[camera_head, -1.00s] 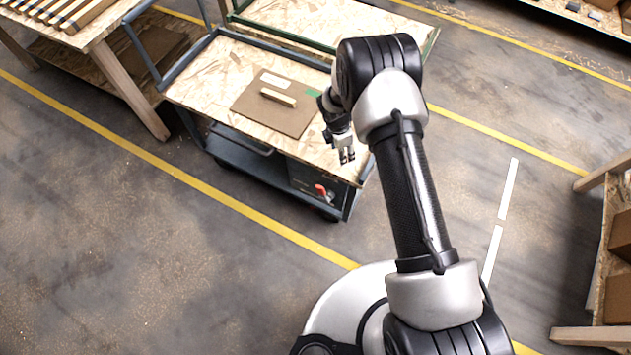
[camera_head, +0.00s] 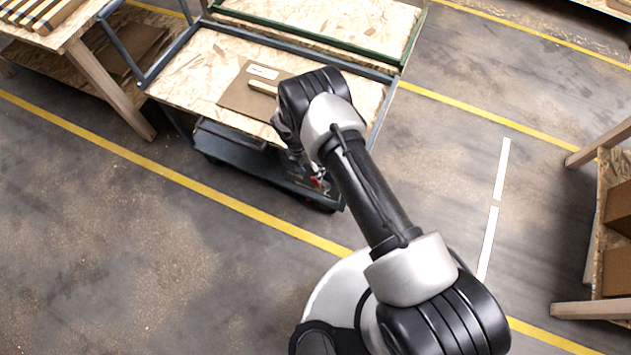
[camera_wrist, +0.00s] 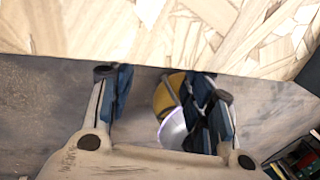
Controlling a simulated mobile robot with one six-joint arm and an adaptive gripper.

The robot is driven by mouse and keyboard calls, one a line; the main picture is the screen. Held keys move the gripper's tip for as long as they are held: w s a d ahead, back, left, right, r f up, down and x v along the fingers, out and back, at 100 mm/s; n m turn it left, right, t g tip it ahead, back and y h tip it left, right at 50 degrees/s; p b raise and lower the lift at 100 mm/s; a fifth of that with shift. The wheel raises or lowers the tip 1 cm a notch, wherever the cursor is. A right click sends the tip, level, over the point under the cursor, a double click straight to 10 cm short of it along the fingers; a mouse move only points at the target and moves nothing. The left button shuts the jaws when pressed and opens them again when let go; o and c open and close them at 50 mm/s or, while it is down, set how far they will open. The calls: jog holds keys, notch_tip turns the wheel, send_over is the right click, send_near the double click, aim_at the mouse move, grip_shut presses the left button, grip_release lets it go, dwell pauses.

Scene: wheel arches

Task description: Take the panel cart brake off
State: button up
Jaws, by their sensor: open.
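The panel cart (camera_head: 185,82) has a blue-grey frame and a wood-chip top. A small red lever (camera_head: 318,181) shows low at its near right corner, close to my gripper (camera_head: 303,158). My wrist and arm hide much of that corner and most of the gripper. In the wrist view my gripper (camera_wrist: 163,108) is open, its two fingers apart, below the edge of the wood-chip top (camera_wrist: 150,35). A yellow part (camera_wrist: 169,92) and a pale lilac round part (camera_wrist: 173,130) show between the fingers, partly behind the right one. I cannot tell what they are, or whether anything is touched.
A brown panel (camera_head: 240,96) lies on the cart top. A green-framed cart (camera_head: 385,25) stands behind it. A wooden bench (camera_head: 95,75) is at the left and a wooden rack (camera_head: 597,170) at the right. The floor in front is clear.

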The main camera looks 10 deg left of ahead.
aim_at(314, 178)
jog(key=b+x, duration=0.1)
jog(key=x, duration=0.6)
jog(key=shift+b, duration=0.4)
jog(key=shift+c, duration=0.4)
grip_shut()
